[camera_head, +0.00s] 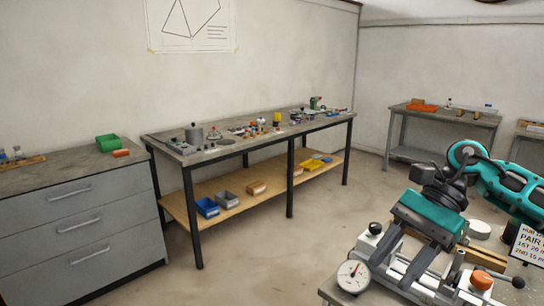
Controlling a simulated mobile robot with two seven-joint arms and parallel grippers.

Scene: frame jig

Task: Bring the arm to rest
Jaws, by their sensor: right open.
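My right arm (510,188) comes in from the right edge, teal and black. My right gripper (391,270) has a teal body and two dark fingers spread apart, pointing down and to the left. It is open, and I see nothing between the fingers. It is over the metal jig (430,282) on the bench at the lower right and hides part of it. Whether the fingertips touch the jig I cannot tell. My left gripper is not in view.
A dial gauge (352,276), a black knob (375,228) and an orange knob (481,279) are close around the gripper. A printed card (528,245) stands at the right edge.

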